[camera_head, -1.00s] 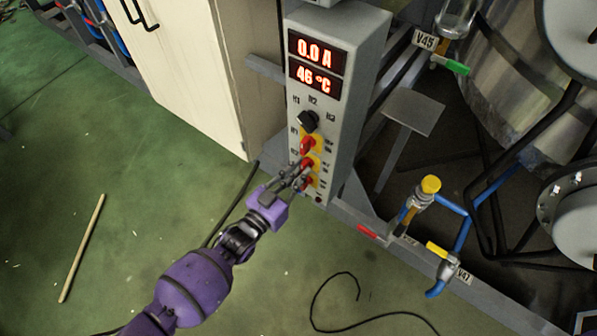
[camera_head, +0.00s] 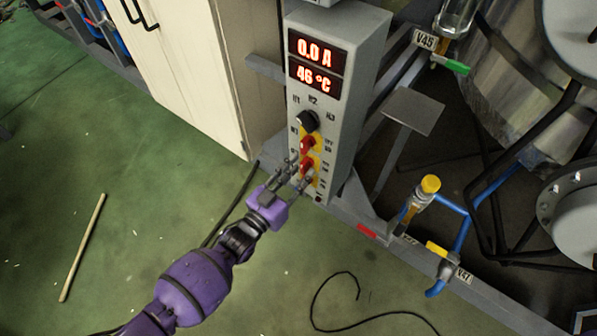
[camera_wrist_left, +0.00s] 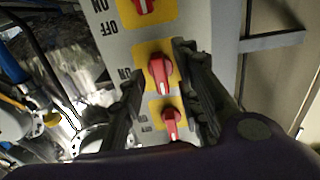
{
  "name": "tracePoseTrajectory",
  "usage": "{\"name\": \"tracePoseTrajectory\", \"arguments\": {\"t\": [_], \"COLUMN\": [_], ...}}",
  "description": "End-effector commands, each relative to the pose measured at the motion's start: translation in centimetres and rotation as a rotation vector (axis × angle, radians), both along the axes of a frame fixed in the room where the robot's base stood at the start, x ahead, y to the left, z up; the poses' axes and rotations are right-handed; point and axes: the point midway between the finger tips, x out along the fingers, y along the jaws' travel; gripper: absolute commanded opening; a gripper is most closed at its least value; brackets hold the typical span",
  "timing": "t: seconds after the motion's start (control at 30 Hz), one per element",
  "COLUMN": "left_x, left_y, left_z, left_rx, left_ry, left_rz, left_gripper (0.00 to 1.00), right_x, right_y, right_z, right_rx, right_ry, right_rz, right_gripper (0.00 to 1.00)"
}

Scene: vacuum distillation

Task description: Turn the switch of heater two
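The grey control box (camera_head: 349,108) carries a column of red rotary switches on yellow plates below a black knob (camera_head: 307,121). The middle red switch (camera_head: 305,165), taken as heater two's, also shows in the left wrist view (camera_wrist_left: 161,76). The upper red switch (camera_head: 307,144) is clear of the fingers, and the lower one (camera_wrist_left: 171,124) lies nearer my palm in the wrist view. My left gripper (camera_head: 297,171) is open at the panel. Its fingers lie on either side of the middle switch in the wrist view, with visible gaps. My right gripper is not in view.
The box's displays (camera_head: 316,63) read 0.0 A and 46 °C. A pale cabinet (camera_head: 190,70) stands left of the box. Pipes with a yellow-capped valve (camera_head: 430,185) and a metal vessel are to the right. A wooden stick (camera_head: 82,248) lies on the green floor.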

Motion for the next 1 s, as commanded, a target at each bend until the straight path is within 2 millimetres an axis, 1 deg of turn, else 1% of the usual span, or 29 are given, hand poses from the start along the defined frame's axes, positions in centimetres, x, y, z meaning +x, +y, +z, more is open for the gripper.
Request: {"name": "tracePoseTrajectory", "arguments": {"t": [0.03,0.17,0.5,0.6,0.7,0.8,1.0], "left_x": [-0.1,-1.2,-6.9,-8.2,-9.1,-9.6,-9.7], "left_y": [0.1,1.0,5.1,6.0,6.7,6.9,7.1], "left_z": [0.0,-0.1,-0.1,0.0,-0.1,0.0,0.0], "left_rx": [0.001,0.002,0.002,0.000,0.000,-0.001,-0.001], "left_ry": [0.001,0.001,0.002,0.002,0.002,0.001,0.000], "left_rz": [0.000,0.001,0.001,0.000,0.000,0.000,0.000], "left_gripper": [0.30,0.30,0.30,0.30,0.30,0.30,0.30], "right_x": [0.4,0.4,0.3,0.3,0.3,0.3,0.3], "right_y": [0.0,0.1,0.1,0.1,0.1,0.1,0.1], "right_z": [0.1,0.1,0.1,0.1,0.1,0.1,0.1], "right_rx": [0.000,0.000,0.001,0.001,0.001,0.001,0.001], "right_ry": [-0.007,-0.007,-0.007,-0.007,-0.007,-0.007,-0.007], "right_rz": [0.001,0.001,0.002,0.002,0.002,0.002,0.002], "right_gripper": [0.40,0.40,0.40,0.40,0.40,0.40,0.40]}}
